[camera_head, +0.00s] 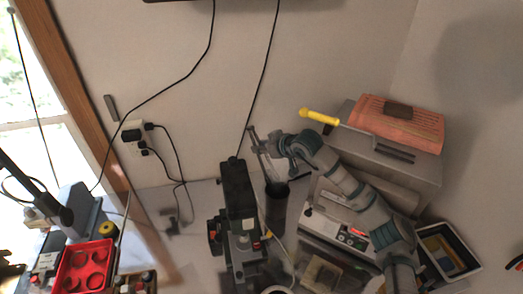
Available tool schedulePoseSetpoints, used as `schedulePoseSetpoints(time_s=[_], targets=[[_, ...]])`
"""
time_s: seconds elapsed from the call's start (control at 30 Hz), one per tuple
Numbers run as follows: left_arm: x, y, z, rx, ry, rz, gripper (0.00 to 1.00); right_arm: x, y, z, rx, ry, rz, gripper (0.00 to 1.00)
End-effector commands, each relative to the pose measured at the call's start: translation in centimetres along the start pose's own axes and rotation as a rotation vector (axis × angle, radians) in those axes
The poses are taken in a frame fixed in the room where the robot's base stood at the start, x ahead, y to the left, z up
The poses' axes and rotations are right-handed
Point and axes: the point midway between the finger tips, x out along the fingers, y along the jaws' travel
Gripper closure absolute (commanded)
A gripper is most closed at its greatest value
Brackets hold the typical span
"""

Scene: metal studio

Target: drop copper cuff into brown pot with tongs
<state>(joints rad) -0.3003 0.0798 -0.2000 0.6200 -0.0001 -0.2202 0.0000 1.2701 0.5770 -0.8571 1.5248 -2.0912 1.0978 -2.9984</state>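My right arm comes in from the lower right, and its gripper (280,147) is at the middle of the view. It appears closed on thin grey metal tongs (262,153), which slant down toward the mouth of a dark, tall, round pot (276,212). The pot stands upright, looks dark brown to black, and its inside is not visible. The tong tips are at or just above its rim; I cannot tell whether they are inside. I cannot make out the copper cuff. My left gripper is not recognisable in view.
A black upright device (238,190) stands close left of the pot. A grey case (420,170) carries an orange toolbox (400,122) and a yellow-handled tool (320,117). A red tray (84,268) is at lower left, an open bin (428,232) at right. Cables hang on the wall.

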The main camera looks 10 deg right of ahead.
Motion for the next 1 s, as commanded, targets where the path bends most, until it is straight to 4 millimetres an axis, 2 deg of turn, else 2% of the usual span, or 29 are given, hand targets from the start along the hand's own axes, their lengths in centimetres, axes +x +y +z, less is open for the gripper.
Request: schedulePoseSetpoints(time_s=[0.03, 0.1, 0.43, 1.0], targets=[[-0.8, 0.0, -0.1, 0.000, 0.001, 0.000, 0.60, -0.7, 0.1, -1.1, -0.001, 0.001, 0.001, 0.76], [-1.4, 0.0, -0.2, 0.000, 0.002, 0.000, 0.60, -1.3, 0.2, -2.0, -0.001, 0.000, 0.002, 0.76], [-4.0, -0.1, -0.6, 0.000, 0.004, -0.001, 0.60, -3.7, 0.4, -5.7, 0.000, -0.001, 0.001, 0.76], [-4.1, -0.1, -0.7, 0.000, 0.005, -0.001, 0.60, -3.9, 0.4, -6.0, 0.000, -0.001, 0.000, 0.76]])
